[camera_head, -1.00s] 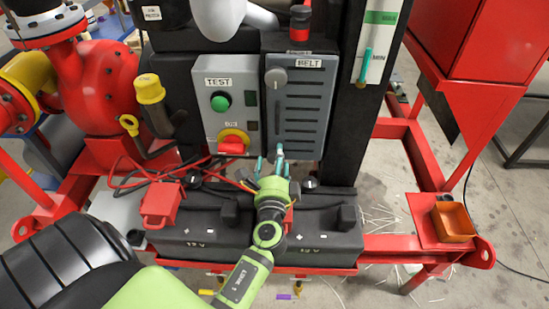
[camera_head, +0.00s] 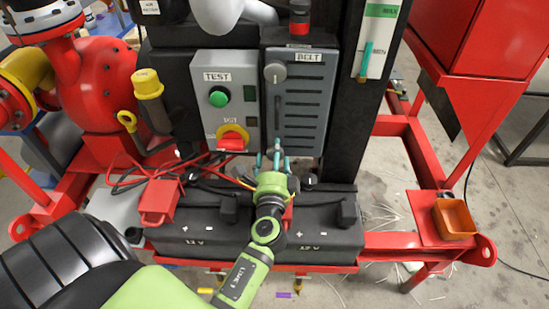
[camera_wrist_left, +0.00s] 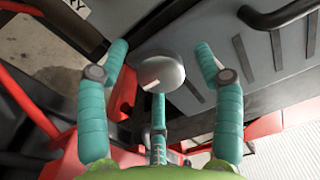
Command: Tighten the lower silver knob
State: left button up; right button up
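In the left wrist view a round silver knob (camera_wrist_left: 161,73) shows between the teal fingers of my left gripper (camera_wrist_left: 160,85). The fingers are spread, with gaps visible on both sides of the knob. In the head view my left gripper (camera_head: 272,158) is at the lower edge of the grey BELT panel (camera_head: 305,135), fingers pointing up. The lower knob cannot be made out there behind the fingers. Another silver knob (camera_head: 275,73) sits at the panel's upper left, clear of the gripper. My right gripper is not in view.
Left of the panel is a TEST box (camera_head: 222,100) with a green button and a red-and-yellow switch (camera_head: 232,138). Black batteries (camera_head: 330,237) and cables lie below. A red frame and an orange tray (camera_head: 453,219) are at the right.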

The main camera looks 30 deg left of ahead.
pick_arm(q)
jog(key=shift+s+d, duration=0.1)
jog(key=v, duration=1.2)
